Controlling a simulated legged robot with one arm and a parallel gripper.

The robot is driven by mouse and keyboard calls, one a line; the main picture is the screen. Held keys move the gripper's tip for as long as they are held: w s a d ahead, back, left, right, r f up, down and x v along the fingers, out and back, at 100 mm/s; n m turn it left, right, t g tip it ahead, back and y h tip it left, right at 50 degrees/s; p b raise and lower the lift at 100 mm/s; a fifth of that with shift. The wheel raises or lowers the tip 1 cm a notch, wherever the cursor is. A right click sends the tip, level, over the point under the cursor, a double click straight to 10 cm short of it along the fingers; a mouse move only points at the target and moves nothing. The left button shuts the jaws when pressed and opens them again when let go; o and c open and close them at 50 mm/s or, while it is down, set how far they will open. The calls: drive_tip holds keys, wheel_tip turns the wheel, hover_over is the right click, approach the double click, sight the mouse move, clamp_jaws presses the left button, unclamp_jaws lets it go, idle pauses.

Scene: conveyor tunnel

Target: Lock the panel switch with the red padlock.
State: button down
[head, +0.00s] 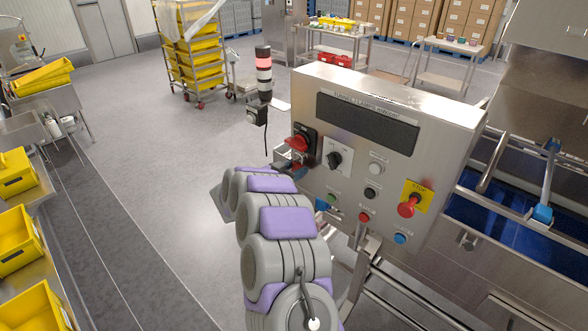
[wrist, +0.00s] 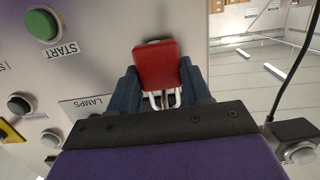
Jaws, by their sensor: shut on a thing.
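The panel switch (head: 301,141), a red rotary handle on a dark plate, sits at the left edge of the steel control panel (head: 350,90). My gripper (head: 290,166) is just below and in front of this switch in the head view. In the wrist view, the red padlock (wrist: 157,66) is between the two dark blue fingers of my gripper (wrist: 165,88), which is shut on it. Pale metal shackle legs (wrist: 165,99) show at the body's lower end. I cannot tell whether the shackle passes through the switch.
A black selector (head: 335,158), a green start button (wrist: 42,24) and a red emergency stop (head: 409,206) are on the panel near my arm. A signal tower (head: 264,75) stands behind the panel. Yellow crates (head: 18,240) line the left. Open floor lies between.

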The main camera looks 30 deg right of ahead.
drive_tip(key=shift+f, duration=0.7)
drive_tip(key=shift+c, duration=2.1)
unclamp_jaws()
drive_tip(key=b+v, duration=0.1)
drive_tip(key=v, duration=1.6)
drive_tip(key=shift+a, duration=0.25)
